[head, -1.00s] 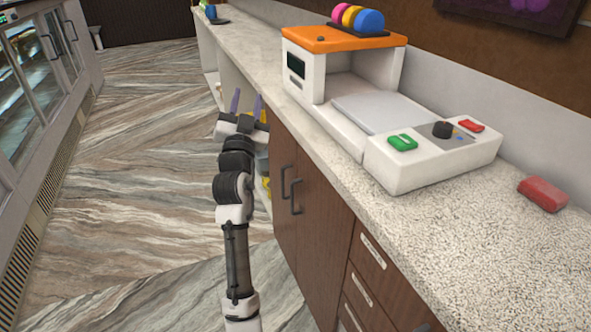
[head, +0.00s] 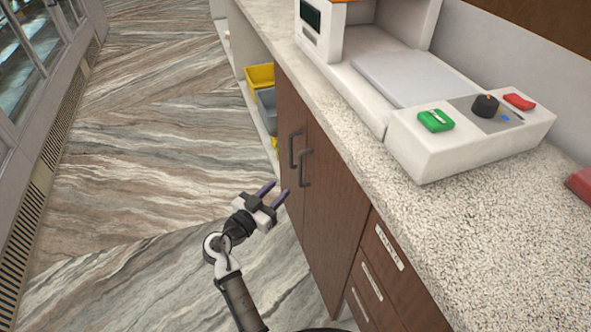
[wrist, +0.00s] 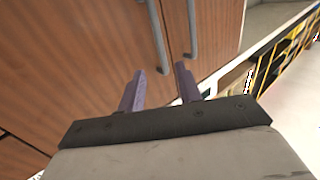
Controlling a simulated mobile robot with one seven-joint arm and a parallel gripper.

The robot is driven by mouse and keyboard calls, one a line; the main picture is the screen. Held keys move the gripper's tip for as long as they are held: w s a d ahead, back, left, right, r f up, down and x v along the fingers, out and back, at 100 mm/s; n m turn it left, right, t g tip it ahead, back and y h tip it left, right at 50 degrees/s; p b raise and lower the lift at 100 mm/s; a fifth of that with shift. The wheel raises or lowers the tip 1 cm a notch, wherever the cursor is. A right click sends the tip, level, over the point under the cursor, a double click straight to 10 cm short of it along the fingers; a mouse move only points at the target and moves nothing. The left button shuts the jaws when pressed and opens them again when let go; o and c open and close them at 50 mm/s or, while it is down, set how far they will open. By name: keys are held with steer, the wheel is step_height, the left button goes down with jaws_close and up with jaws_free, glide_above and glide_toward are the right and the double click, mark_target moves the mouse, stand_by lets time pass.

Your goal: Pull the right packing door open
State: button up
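The right packing door (head: 333,200) is a dark brown wooden panel under the counter, closed, with a dark vertical bar handle (head: 305,168). The left door (head: 287,112) beside it is also closed, with its own bar handle (head: 293,150). My gripper (head: 277,190) is open and empty, in front of the doors, its two purple fingers pointing toward them, just left of and below the handles in the head view. In the wrist view, two grey handles show beyond the fingertips (wrist: 159,70); one handle (wrist: 158,35) lines up with the gap between them, apart from the fingers.
Drawers with pale label holders (head: 388,246) stand right of the doors. An open shelf with yellow (head: 259,77) and grey bins is to the left. The speckled countertop (head: 470,240) overhangs and carries a white weighing machine (head: 470,140). The streaked floor (head: 150,150) is clear.

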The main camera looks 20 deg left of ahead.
mark_target(299, 169)
steer(key=p+x, duration=0.1)
steer(key=x, duration=0.8)
steer(key=shift+p, duration=0.35)
jaws_close()
